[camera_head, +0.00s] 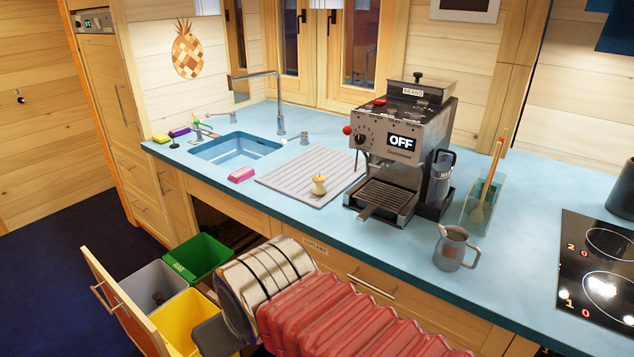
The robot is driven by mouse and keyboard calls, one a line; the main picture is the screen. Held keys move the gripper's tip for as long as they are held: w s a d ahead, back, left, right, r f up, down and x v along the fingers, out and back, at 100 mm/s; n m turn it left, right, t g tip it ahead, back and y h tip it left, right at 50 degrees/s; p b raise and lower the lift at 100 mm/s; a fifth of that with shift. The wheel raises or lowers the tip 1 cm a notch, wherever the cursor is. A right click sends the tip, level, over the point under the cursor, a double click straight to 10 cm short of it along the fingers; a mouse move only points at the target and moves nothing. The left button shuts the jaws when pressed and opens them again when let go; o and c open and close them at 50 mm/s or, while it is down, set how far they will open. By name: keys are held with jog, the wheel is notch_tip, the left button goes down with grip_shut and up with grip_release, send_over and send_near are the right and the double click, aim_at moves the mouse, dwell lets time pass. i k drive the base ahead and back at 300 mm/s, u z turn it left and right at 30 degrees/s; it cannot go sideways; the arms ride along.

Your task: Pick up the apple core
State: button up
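The apple core (319,185) is yellowish with a short stem. It stands on the grey ribbed draining mat (285,179) on the blue worktop, to the left of the coffee machine. My arm, with red ribbed and metal sections, crosses the bottom of the view, in front of and below the worktop edge. A dark grey part (214,337) shows at its lower left end, over the bins, and may belong to my gripper. The fingers cannot be made out. The arm is well apart from the apple core.
The coffee machine (400,140) stands close right of the core. A pink sponge (242,174) and the sink (235,147) are to its left. A metal jug (453,248) stands right. Below, an open drawer holds green (198,256), grey and yellow bins.

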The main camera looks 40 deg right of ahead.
aim_at(319, 189)
jog(key=u, duration=0.05)
jog(key=i, duration=1.3)
jog(key=u, duration=0.05)
